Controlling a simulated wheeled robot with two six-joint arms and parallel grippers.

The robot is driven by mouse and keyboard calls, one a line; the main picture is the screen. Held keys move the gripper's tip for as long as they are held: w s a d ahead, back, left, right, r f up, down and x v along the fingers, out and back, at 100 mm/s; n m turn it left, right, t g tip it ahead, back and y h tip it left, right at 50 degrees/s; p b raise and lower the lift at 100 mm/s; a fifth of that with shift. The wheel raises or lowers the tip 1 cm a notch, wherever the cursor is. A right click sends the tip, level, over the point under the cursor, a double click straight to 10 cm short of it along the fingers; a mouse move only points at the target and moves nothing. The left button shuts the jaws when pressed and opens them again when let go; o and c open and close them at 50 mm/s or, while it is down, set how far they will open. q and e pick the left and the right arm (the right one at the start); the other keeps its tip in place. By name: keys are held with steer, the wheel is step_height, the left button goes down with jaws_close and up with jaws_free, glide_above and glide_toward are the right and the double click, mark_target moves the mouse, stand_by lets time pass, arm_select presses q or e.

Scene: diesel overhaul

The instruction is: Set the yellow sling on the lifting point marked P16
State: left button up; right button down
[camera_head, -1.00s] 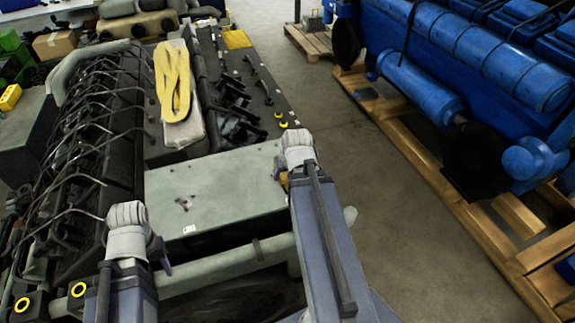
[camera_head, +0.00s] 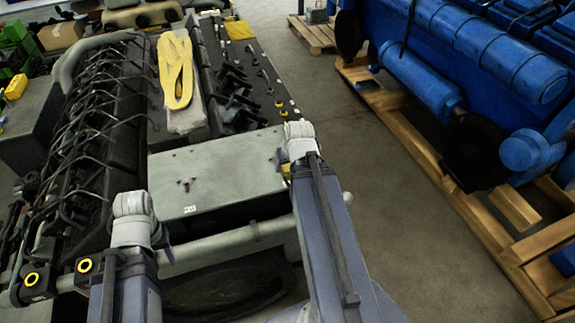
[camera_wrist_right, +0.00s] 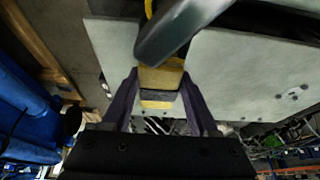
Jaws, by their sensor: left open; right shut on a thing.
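The yellow sling (camera_head: 176,70) lies in a folded loop on a pale pad on top of the grey engine, far side in the head view. My right gripper (camera_wrist_right: 160,92) is shut on a yellow block-like thing with a dark band (camera_wrist_right: 159,77); its identity is unclear. In the head view it hangs beside the right edge of the grey cover plate, away from the visible sling. My left gripper (camera_head: 164,244) is open, mostly hidden behind its wrist, near the front of the engine. Black blocks with yellow rings (camera_head: 84,265) (camera_head: 31,279) stand at front left. No P16 mark is legible.
The flat grey cover plate (camera_head: 222,172) lies between my arms, with a grey pipe (camera_head: 235,235) in front. Thin curved pipes (camera_head: 85,125) line the engine's left. A blue engine (camera_head: 425,85) on a wooden pallet (camera_head: 400,125) stands right, with clear floor (camera_head: 345,160) between.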

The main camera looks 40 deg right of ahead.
mark_target(288, 165)
steer(key=shift+r+p, duration=0.4)
steer(key=shift+r, duration=0.2)
step_height(288, 165, up, 3)
steer(key=p, duration=0.3)
steer(key=shift+f, duration=0.1)
stand_by(0.9)
